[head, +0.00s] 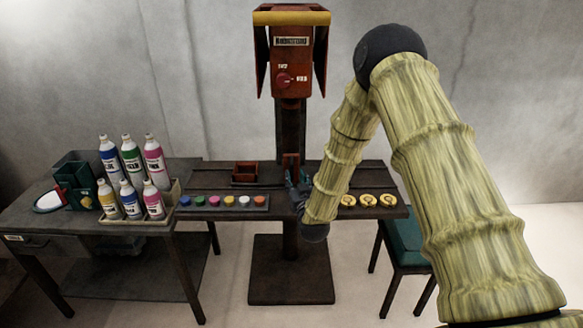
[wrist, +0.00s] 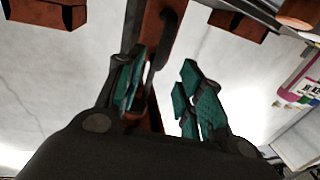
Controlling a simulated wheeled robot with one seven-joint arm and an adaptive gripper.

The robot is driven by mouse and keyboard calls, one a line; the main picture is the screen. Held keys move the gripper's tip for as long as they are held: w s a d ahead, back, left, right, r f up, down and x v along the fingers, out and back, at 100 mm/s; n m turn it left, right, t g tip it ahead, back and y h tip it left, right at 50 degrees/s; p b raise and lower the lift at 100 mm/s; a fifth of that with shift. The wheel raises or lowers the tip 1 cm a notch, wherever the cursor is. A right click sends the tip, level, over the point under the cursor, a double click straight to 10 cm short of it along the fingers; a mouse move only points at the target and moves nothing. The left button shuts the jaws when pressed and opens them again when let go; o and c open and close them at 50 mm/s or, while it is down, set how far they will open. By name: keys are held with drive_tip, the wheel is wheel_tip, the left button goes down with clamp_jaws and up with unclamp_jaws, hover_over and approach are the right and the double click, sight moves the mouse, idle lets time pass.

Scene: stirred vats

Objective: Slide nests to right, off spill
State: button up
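Three round yellow ring-like pieces (head: 368,200), perhaps the nests, sit in a row at the right end of the narrow dark table. I cannot make out a spill. My gripper (head: 297,184) is at the middle of that table, by the foot of the red machine's post and left of the yellow pieces. Part of it is hidden behind my arm. In the wrist view my gripper (wrist: 160,90) has its two teal-padded fingers apart. A rust-red upright part (wrist: 157,35) shows between and beyond them; I cannot tell whether a finger touches it.
A red machine (head: 292,55) with a knob stands on a post behind the table. A row of coloured pots (head: 229,201) and a small red box (head: 246,172) lie left of my gripper. A side table holds bottles (head: 131,158) in a crate. A teal chair (head: 404,245) stands at right.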

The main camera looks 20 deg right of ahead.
sight(292, 170)
drive_tip(key=shift+w+d+f+p, duration=0.15)
drive_tip(key=shift+w+p, duration=0.25)
drive_tip(key=shift+w, duration=1.4)
drive_tip(key=shift+w+d+r+p, duration=0.1)
drive_tip(key=shift+w+p, duration=0.25)
drive_tip(key=shift+w, duration=1.4)
drive_tip(key=shift+c, duration=0.3)
clamp_jaws()
